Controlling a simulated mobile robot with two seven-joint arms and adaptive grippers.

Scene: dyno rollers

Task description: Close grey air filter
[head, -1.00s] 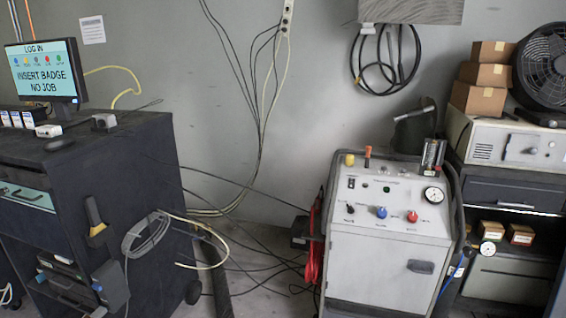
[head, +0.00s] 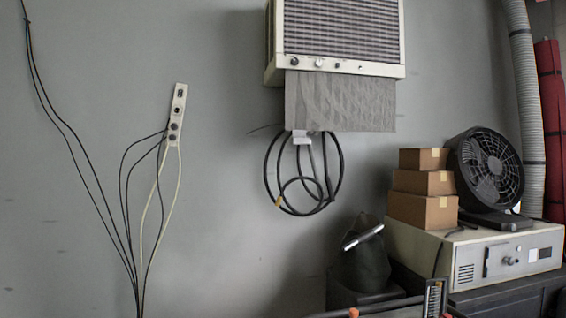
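A beige wall unit (head: 397,38) with a dark slatted front is mounted high on the wall in the head view, its top cut off by the frame edge. A grey, creased filter panel (head: 340,102) sticks out below the unit's bottom edge and hangs in front of the wall. Small knobs sit on the strip along the unit's lower edge, just above the filter. Neither of my grippers is in view.
A coiled black hose (head: 340,180) hangs on the wall below the filter. Stacked cardboard boxes (head: 422,213) and a black fan (head: 487,168) stand on a beige device (head: 470,265) at right. Cables run from a wall socket strip (head: 177,112). The wall left of the unit is largely bare.

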